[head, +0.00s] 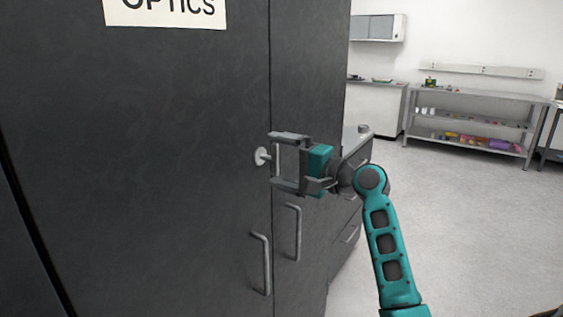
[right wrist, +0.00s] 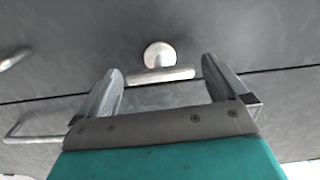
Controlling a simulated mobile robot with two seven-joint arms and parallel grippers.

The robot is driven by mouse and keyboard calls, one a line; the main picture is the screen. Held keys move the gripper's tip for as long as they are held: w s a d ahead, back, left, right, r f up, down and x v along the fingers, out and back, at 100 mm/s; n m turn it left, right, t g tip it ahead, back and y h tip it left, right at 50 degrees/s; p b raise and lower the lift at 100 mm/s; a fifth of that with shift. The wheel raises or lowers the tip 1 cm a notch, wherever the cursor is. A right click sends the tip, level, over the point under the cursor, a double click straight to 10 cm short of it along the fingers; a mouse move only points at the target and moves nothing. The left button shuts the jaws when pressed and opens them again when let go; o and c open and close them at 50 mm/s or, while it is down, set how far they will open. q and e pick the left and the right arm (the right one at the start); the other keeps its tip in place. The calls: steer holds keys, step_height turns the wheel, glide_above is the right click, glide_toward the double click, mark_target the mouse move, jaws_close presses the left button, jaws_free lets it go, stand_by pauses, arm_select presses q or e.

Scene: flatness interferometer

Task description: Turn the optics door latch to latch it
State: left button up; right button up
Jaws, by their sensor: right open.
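The latch (head: 260,156) sits on the dark grey cabinet door, below the OPTICS sign (head: 165,10), near the seam between the two doors. It has a round pale base and a short metal bar standing upright along the seam. My right gripper (head: 272,159) is open in front of it, with one finger above and one below. In the right wrist view, the latch bar (right wrist: 160,75) lies across the gap between the open fingertips (right wrist: 161,66), its ends close to each finger. I cannot tell whether they touch. My left gripper is not in view.
Two upright door handles (head: 267,265) are below the latch, on either side of the seam. A drawer unit (head: 345,240) stands right of the cabinet. A metal shelf rack (head: 475,115) and counter (head: 377,105) are at the back. The floor (head: 480,230) at right is clear.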

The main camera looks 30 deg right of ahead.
steer(key=b+v, duration=0.2)
steer(key=v, duration=1.1)
steer(key=shift+a, duration=0.1)
steer(key=a+f+n+g+h, duration=0.2)
steer(key=a+f+h, duration=0.1)
steer(key=f, duration=0.9)
steer(key=a+f+n+g+h, duration=0.2)
steer(key=a+f, duration=0.1)
steer(key=f, duration=1)
steer(key=s+a+f+n+g, duration=0.1)
steer(key=s+a+f+n, duration=1)
steer(key=a+f, duration=0.4)
steer(key=shift+s+a+n+g, duration=0.4)
steer(key=shift+s+a, duration=0.4)
